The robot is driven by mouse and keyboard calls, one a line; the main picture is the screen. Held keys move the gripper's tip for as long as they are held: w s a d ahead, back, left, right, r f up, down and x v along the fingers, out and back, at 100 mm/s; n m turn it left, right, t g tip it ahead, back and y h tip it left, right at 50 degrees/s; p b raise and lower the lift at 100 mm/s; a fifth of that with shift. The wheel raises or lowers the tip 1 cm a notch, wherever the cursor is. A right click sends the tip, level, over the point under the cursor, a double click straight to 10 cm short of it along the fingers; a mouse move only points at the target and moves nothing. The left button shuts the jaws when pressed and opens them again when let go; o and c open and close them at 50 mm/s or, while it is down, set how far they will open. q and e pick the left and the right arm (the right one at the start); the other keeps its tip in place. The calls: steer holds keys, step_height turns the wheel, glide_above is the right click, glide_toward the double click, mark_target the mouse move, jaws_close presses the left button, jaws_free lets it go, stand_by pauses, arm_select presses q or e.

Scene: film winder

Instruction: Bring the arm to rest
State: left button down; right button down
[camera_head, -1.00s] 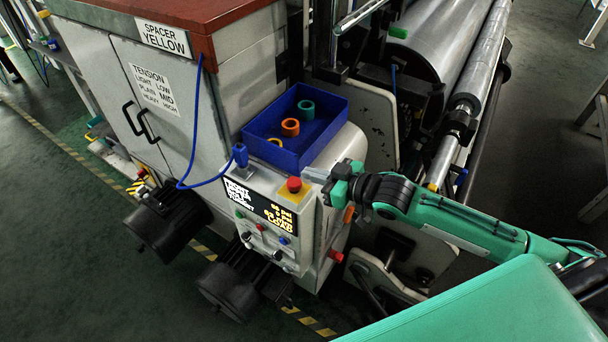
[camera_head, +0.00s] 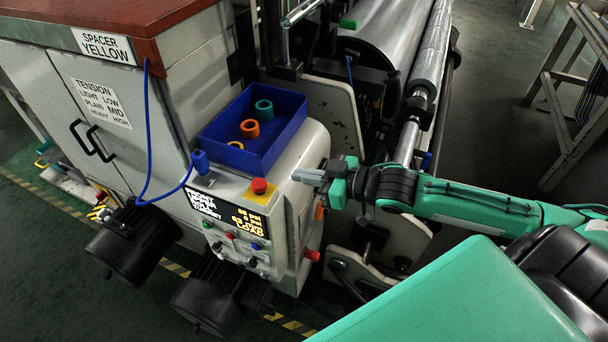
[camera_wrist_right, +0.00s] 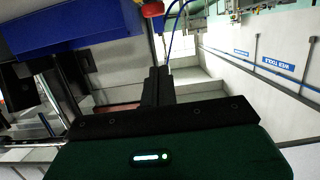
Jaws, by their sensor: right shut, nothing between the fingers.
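My right arm comes in from the right in the head view. Its gripper (camera_head: 304,177) is beside the upper right corner of the control panel (camera_head: 233,222), close to the red button (camera_head: 259,186) on its yellow plate. The gripper is shut and holds nothing. In the right wrist view the dark fingers (camera_wrist_right: 158,84) are together, with nothing between them. The blue tray (camera_wrist_right: 75,30) shows at upper left there, and part of the red button (camera_wrist_right: 152,9) at the top. My left gripper is not in view.
The blue tray (camera_head: 287,142) on the machine holds a green, an orange and a yellow ring. A blue cable (camera_head: 149,120) hangs in front of the cabinet (camera_head: 120,125). Large metal rollers (camera_head: 385,45) stand behind my right arm. Open floor (camera_head: 490,110) lies to the right.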

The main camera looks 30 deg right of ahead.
stand_by(0.4)
steer(key=w+d+f+m+h, duration=0.25)
steer(key=d+f, duration=0.25)
steer(key=f, duration=0.3)
steer(key=w+d+f+m+h, duration=0.1)
steer(key=w+d+f+h, duration=0.15)
steer(key=d+f, duration=0.4)
steer(key=s+d+f+m+g+h, duration=0.1)
steer(key=s+d+f+h, duration=0.15)
steer(key=f, duration=0.95)
steer(key=s+d+f+m+g+h, duration=0.1)
steer(key=s+d+f, duration=0.2)
steer(key=f, duration=1)
steer(key=s+a+f+g+h+b, duration=0.1)
steer(key=s+a+f+g+h, duration=0.2)
steer(key=s+f, duration=1.5)
steer(key=s+a+f+g, duration=0.2)
steer(key=s+a+f, duration=0.2)
steer(key=s, duration=0.3)
steer(key=s+a+f+g+y, duration=0.1)
steer(key=s+a+f, duration=0.3)
steer(key=s, duration=0.4)
steer(key=s+a+f+g+y, duration=0.1)
steer(key=s+a+f+g, duration=0.2)
steer(key=s, duration=0.4)
steer(key=shift+s+a+f, duration=0.15)
steer(key=shift+a+f, duration=0.4)
steer(key=shift+f, duration=0.35)
